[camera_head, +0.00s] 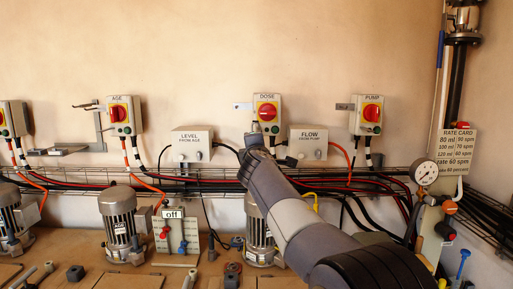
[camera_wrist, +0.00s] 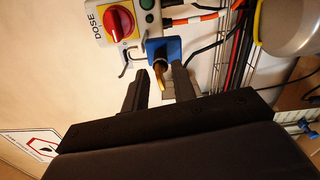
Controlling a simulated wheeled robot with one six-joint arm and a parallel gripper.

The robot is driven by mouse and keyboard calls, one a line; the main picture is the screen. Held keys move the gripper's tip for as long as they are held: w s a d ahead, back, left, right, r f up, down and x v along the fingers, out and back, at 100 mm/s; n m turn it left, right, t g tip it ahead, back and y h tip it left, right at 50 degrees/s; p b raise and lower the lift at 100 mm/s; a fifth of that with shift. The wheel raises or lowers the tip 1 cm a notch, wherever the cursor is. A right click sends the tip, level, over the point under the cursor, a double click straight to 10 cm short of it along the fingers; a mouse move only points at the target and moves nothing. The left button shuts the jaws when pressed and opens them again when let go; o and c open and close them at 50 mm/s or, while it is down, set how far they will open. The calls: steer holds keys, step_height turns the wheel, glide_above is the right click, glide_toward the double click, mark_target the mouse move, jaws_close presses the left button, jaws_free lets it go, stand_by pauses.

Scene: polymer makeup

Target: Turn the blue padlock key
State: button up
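The blue padlock (camera_wrist: 172,48) hangs at the lower edge of the DOSE switch box (camera_wrist: 128,24) in the wrist view. A brass-coloured key (camera_wrist: 159,74) sticks out of the padlock towards my gripper (camera_wrist: 160,78). My gripper is open, with one dark finger on each side of the key end; I cannot see contact with either finger. In the head view my gripper (camera_head: 254,141) is just below the DOSE box (camera_head: 267,112), and the arm hides the padlock and key.
The LEVEL box (camera_head: 192,144) and FLOW box (camera_head: 307,143) flank my gripper on the wall. Cables and a wire tray (camera_head: 90,178) run below. A grey hook (camera_wrist: 127,60) is beside the padlock.

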steer(key=s+b, duration=0.4)
steer(key=s, duration=0.6)
steer(key=shift+s, duration=0.4)
steer(key=shift+w, duration=0.15)
steer(key=w+p, duration=0.4)
steer(key=w, duration=0.6)
steer(key=shift+w, duration=0.3)
steer(key=shift+s, duration=0.15)
